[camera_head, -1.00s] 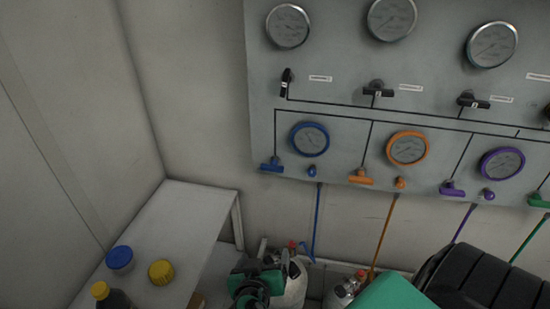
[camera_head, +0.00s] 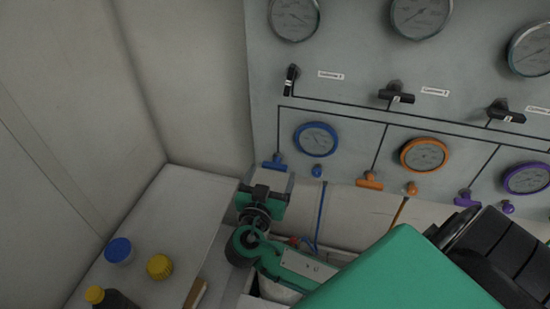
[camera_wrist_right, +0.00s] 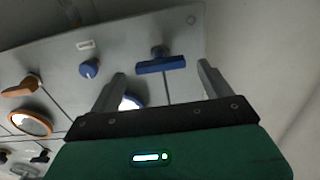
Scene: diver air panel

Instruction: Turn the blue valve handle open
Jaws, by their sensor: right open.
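The blue valve handle (camera_head: 274,162) is a small T-shaped handle on the lower left of the grey panel (camera_head: 345,95), below and left of the blue-rimmed gauge (camera_head: 317,139). In the right wrist view the blue handle (camera_wrist_right: 160,65) lies crosswise, seen between and beyond the fingertips. My right gripper (camera_head: 267,184) is just below the handle in the head view. Its two fingers (camera_wrist_right: 162,72) are spread open and empty, and I see no contact with the handle. My left gripper is not in view.
A round blue knob (camera_wrist_right: 89,68) sits beside the handle. An orange handle (camera_head: 369,181) and a purple handle (camera_head: 466,198) are farther right on the panel. A pale table (camera_head: 185,215) at left carries a blue-capped container (camera_head: 119,250) and a yellow-capped one (camera_head: 159,266).

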